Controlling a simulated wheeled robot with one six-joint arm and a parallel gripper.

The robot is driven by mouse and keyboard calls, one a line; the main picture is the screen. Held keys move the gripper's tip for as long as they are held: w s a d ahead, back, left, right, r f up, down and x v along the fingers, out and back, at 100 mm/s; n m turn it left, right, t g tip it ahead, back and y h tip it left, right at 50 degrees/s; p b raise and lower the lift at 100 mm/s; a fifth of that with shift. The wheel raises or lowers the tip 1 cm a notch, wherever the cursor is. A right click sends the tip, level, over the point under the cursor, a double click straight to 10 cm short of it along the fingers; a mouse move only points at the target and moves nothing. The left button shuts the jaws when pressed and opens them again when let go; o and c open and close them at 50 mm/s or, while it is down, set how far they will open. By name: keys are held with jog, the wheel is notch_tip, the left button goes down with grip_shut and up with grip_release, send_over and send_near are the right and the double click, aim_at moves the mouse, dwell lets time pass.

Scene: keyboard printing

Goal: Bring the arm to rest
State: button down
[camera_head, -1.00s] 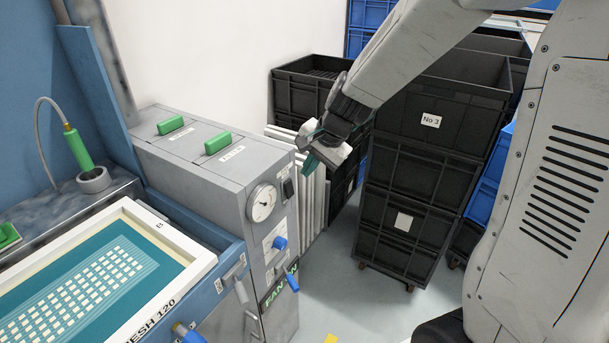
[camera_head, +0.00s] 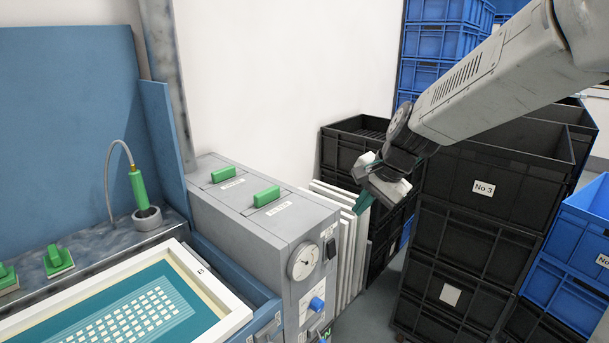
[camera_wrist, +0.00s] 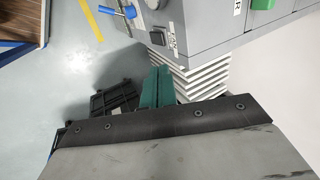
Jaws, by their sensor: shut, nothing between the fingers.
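My gripper (camera_head: 364,202) hangs at the end of my grey arm in the head view, right of the grey cabinet and in front of the black crates. Its teal fingers are together with nothing between them. The closed fingers also show in the wrist view (camera_wrist: 157,88), pointing down past the stack of white panels toward the floor. The gripper appears apart from the cabinet and the crates.
The grey cabinet (camera_head: 262,240) with green handles and a gauge stands left of my gripper. White panels (camera_head: 350,240) lean beside it. Stacked black crates (camera_head: 455,250) and blue crates (camera_head: 585,245) stand right. Bare floor (camera_wrist: 85,60) shows in the wrist view.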

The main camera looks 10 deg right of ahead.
jog(key=s+d+r+n+g+h, duration=0.1)
jog(key=s+n, duration=0.4)
jog(key=s, duration=0.9)
jog(key=s+d+r+n+g+h, duration=0.1)
jog(key=s+n, duration=0.4)
jog(key=s, duration=0.9)
jog(key=shift+r+n+g+h, duration=0.3)
jog(key=shift+r+g+h, duration=0.1)
jog(key=shift+r+h, duration=0.25)
jog(key=shift+s, duration=0.1)
jog(key=c, duration=2.1)
grip_release()
jog(key=shift+c, duration=0.2)
